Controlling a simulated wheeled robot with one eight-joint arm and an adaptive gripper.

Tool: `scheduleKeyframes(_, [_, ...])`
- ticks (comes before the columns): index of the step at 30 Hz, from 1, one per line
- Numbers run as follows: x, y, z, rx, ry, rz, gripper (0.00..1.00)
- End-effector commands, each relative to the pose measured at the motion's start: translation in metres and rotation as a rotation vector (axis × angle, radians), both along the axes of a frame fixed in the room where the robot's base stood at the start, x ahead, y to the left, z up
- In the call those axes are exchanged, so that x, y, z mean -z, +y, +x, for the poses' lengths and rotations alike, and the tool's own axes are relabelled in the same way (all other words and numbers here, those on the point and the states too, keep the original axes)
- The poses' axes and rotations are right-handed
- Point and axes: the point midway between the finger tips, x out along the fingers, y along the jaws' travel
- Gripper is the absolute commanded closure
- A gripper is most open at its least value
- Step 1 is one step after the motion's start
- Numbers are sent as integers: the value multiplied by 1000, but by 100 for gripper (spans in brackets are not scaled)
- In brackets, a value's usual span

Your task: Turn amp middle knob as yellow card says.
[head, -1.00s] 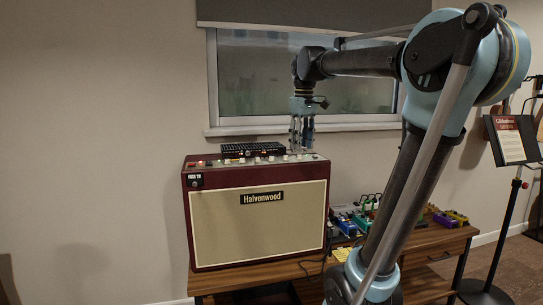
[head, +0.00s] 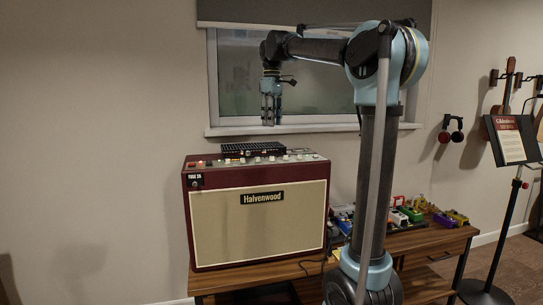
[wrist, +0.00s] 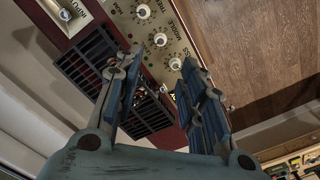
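The maroon amp (head: 258,222) with a cream front labelled Halvenwood stands on the wooden bench. A row of pale knobs runs along its top panel. In the wrist view the middle knob (wrist: 160,39), beside the word MIDDLE, lies between two other pale knobs; I cannot read its pointer setting. My gripper (head: 271,123) points down in the air above the amp, clear of the knobs. In the wrist view its two fingers (wrist: 163,62) stand apart with nothing between them. The yellow card is not visible now; my arm covers part of the bench.
A black slotted unit (head: 253,150) lies on top of the amp, behind the knobs. Several coloured pedals (head: 408,213) stand on the bench (head: 270,276) to the right. The window sill (head: 225,131) is behind my gripper. A sign stand (head: 510,140) is at far right.

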Motion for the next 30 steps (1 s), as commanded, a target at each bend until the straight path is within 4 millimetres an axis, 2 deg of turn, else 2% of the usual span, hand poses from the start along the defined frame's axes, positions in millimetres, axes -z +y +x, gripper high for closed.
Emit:
scheduleKeyframes(3, [22, -1, -1, 1, 0, 0, 63])
scheduleKeyframes(18, [108, -1, -1, 1, 0, 0, 63])
scheduleKeyframes(24, [128, -1, 0, 1, 0, 0, 63])
scheduleKeyframes(30, [135, -1, -1, 1, 0, 0, 63])
